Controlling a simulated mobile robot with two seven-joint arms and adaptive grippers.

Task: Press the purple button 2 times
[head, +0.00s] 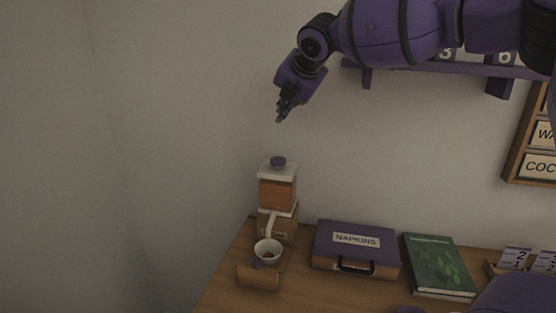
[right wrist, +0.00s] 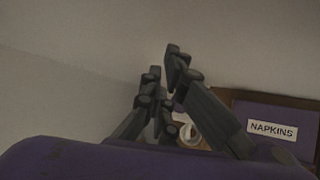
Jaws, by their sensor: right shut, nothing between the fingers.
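My left gripper is not in view.
A white cup (head: 268,250) stands under the dispenser's spout. A purple napkins box (head: 357,244) and a green book (head: 438,265) lie to the right. A purple wall shelf (head: 420,69) hangs behind my right arm.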

